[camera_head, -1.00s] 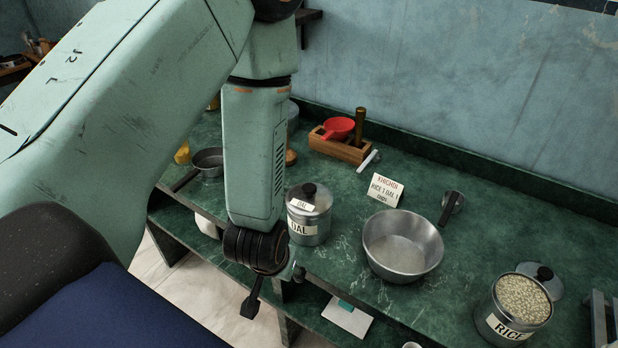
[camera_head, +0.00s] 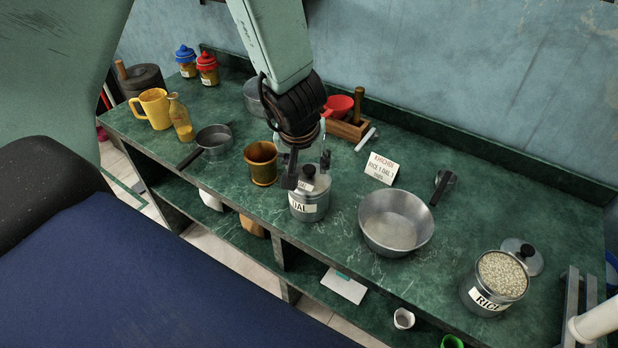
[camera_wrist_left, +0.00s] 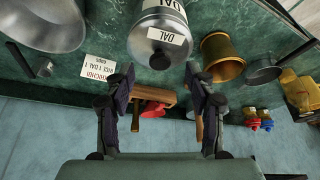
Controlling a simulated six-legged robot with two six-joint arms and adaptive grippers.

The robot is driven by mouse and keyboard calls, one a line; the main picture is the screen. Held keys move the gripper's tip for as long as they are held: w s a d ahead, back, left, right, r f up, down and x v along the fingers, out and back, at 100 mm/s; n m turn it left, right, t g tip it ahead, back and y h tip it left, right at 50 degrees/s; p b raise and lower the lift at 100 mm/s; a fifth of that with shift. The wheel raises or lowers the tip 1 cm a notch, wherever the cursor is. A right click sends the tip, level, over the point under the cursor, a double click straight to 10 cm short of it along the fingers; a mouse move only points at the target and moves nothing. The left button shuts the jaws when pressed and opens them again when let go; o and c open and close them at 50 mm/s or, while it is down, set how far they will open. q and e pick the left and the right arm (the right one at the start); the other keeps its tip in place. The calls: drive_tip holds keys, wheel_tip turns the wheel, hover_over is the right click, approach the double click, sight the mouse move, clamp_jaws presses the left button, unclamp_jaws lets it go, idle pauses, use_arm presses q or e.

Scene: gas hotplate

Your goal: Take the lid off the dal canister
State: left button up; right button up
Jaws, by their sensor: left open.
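The dal canister (camera_head: 309,207) is a steel tin with a DAL label, standing upright on the green counter. Its lid (camera_head: 312,184) is on it, with a dark knob and a small DAL tag. In the left wrist view the lid (camera_wrist_left: 172,22) and its knob (camera_wrist_left: 160,60) show at the top centre. My left gripper (camera_head: 308,172) is open above the canister, its fingers pointing down close to the knob. In the left wrist view the two fingers (camera_wrist_left: 163,78) are apart, with the knob between and beyond their tips. Whether they touch it I cannot tell. My right gripper is not in view.
A steel bowl (camera_head: 380,232) stands right of the canister and a brass cup (camera_head: 262,170) left of it. A card (camera_head: 380,169) stands behind. A wooden box with a red scoop (camera_head: 338,106) is at the back. An open rice canister (camera_head: 490,293) is at the right.

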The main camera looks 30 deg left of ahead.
sight(309, 169)
use_arm(q)
drive_tip(key=x, duration=0.2)
drive_tip(key=w+b+x, duration=0.1)
drive_tip(key=x, duration=0.2)
drive_tip(key=shift+w+a+f, duration=0.1)
drive_tip(key=shift+a, duration=0.1)
drive_tip(key=shift+c, duration=1.2)
drive_tip(key=c, duration=0.9)
